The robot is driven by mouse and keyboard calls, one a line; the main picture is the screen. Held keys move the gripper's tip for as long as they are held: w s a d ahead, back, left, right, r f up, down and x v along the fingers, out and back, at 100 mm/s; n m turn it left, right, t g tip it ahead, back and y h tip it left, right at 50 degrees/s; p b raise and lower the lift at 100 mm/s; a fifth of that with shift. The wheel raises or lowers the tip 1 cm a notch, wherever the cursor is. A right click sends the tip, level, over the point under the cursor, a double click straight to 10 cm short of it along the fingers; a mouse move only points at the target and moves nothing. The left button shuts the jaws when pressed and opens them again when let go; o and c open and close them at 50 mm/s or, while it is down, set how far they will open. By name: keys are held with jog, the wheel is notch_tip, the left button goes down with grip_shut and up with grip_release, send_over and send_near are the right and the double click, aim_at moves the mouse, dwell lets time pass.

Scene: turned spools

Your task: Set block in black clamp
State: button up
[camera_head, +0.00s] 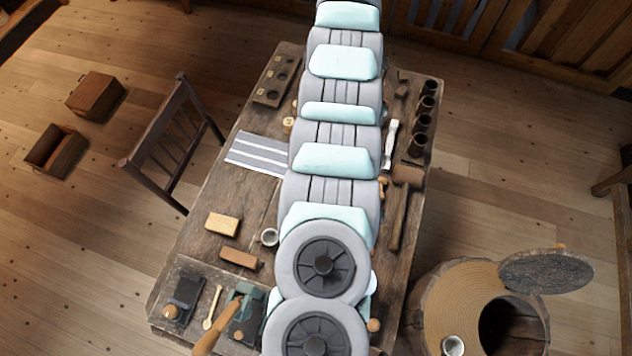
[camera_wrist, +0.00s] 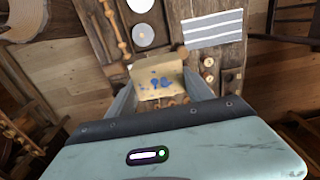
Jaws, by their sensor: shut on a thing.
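In the wrist view, a pale wooden block (camera_wrist: 146,68) with blue marks sits between the fingers of my gripper (camera_wrist: 160,92), which is shut on it. The fingers and held block are hidden behind my arm in the head view. A dark clamp-like fixture (camera_head: 186,289) with a round wooden knob is at the table's front left corner; it looks like the black clamp. A green clamp-like fixture (camera_head: 247,297) stands to its right, partly behind a wooden handle. I cannot make out either fixture's jaws clearly.
A wooden spoon (camera_head: 213,308) lies between the fixtures. A striped cloth (camera_head: 257,154) lies farther back. A mallet (camera_head: 398,205) lies right of my arm.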

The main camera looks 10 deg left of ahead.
jog(key=shift+w+a+f+b, duration=0.15)
jog(key=shift+f+b, duration=0.25)
jog(key=shift+f, duration=0.4)
jog(key=shift+a+f, duration=0.35)
jog(key=shift+f, duration=0.2)
jog(key=shift+f, duration=0.2)
jog(key=shift+a+f+b, duration=0.25)
jog(key=shift+a+b, duration=0.1)
jog(key=shift+f, duration=0.5)
jog(key=shift+a+f+m+b, duration=0.35)
jog(key=shift+a+f, duration=0.1)
jog(key=shift+f, duration=0.1)
jog(key=shift+s+a+f, duration=0.1)
jog(key=shift+s+f, duration=0.05)
jog(key=shift+s, duration=0.05)
